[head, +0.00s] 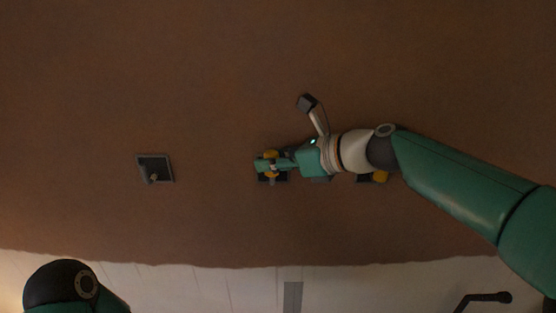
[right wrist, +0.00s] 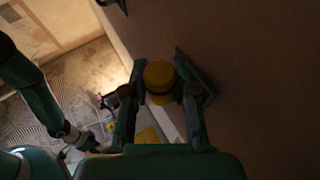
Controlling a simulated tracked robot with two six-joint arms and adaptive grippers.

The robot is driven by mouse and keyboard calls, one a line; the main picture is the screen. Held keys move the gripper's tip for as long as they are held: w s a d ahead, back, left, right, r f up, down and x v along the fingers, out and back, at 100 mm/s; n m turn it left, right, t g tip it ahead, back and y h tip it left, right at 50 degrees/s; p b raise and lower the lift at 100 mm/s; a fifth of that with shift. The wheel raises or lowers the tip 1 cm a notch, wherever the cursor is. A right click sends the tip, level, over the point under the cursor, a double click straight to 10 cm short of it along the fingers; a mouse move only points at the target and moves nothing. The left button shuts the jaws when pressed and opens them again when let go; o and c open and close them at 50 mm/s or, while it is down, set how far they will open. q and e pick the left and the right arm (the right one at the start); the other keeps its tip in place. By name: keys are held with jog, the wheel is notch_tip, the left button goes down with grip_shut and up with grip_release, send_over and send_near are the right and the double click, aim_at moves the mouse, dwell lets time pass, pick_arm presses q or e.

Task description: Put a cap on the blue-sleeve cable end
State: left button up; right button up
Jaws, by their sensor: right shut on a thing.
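My right gripper (head: 268,166) is shut on a yellow cap and holds it in front of the middle wall box (head: 272,179). In the right wrist view the yellow cap (right wrist: 158,78) sits between the two fingers (right wrist: 158,92), with a dark band below its top. The fingers and arm cover most of the middle box. No blue sleeve can be made out, and whether the cap touches a cable cannot be told. My left arm shows only as a dark joint at the bottom left of the head view; its gripper is not seen.
A grey wall box (head: 155,168) with a small pale cable end is open to the left. Another box (head: 364,179) with a yellow piece (head: 380,176) is partly behind my right arm. Brown plaster (head: 200,80) is clear around them. A pale strip runs below.

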jog(key=shift+f, duration=0.15)
jog(key=shift+f, duration=0.3)
jog(key=o, duration=0.9)
jog(key=shift+c, duration=0.2)
jog(key=v, duration=1.2)
jog(key=shift+w+d, duration=0.1)
